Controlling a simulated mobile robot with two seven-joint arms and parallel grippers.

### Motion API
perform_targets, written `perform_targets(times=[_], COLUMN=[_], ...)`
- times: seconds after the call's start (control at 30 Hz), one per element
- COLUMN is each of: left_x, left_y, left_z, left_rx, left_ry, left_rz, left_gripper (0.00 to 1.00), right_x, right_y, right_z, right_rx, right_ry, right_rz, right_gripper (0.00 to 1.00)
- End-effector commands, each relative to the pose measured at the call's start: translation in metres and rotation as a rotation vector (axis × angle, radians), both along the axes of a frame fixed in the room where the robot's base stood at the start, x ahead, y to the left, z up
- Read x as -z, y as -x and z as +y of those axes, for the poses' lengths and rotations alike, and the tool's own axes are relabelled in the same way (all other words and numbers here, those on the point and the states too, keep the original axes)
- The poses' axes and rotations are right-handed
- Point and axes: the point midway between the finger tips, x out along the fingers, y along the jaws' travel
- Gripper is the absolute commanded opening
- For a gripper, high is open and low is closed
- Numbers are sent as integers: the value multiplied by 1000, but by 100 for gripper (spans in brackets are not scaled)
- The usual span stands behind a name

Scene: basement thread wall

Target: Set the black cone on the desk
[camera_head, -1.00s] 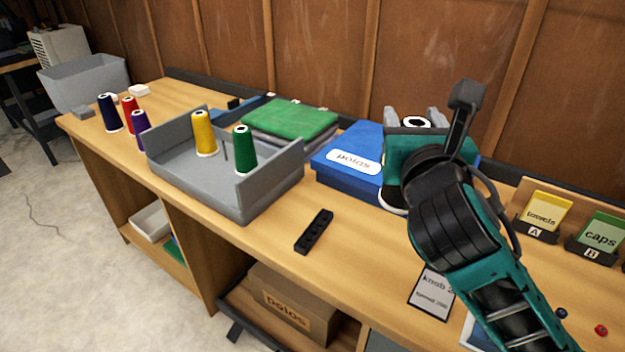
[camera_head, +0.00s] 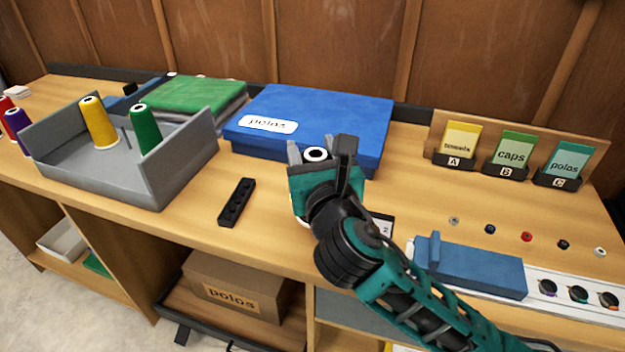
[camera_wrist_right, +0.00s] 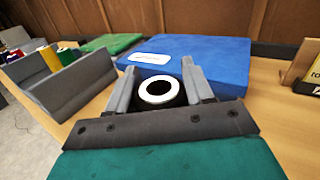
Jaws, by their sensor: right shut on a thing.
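My right gripper (camera_head: 318,160) is shut on the black cone (camera_head: 316,154), whose white-ringed top shows between the fingers. In the right wrist view, the cone (camera_wrist_right: 158,91) stands between the two grey fingers (camera_wrist_right: 158,78). The cone is in front of the blue polos box and over the wooden desk (camera_head: 275,205). My gripper hides most of its body, and I cannot tell whether its base touches the desk. My left gripper is not in view.
A grey tray (camera_head: 190,165) holds a yellow cone (camera_head: 99,122) and a green cone (camera_head: 146,130). A black holed block (camera_head: 237,203) lies right of it. The blue box (camera_head: 320,115) is behind my gripper. Card holders (camera_head: 505,170) stand right. Bare desk lies between block and gripper.

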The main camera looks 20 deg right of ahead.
Motion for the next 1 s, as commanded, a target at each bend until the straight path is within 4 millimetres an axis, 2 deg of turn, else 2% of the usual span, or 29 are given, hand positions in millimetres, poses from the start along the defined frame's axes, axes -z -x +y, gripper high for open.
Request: perform_targets(times=[0.1,0.23,0.67,0.7,0.93,1.0], left_x=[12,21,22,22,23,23], left_y=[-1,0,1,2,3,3], left_z=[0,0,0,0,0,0], left_rx=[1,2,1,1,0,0], left_ry=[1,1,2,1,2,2], left_rz=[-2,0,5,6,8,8], left_gripper=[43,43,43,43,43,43], right_x=[27,47,51,51,51,51], right_y=[0,0,0,0,0,0], right_z=[0,0,0,0,0,0], right_rx=[0,1,-1,-1,0,0], right_ry=[1,1,0,0,0,0], right_rz=[5,4,1,1,2,2], right_gripper=[0,0,0,55,77,77])
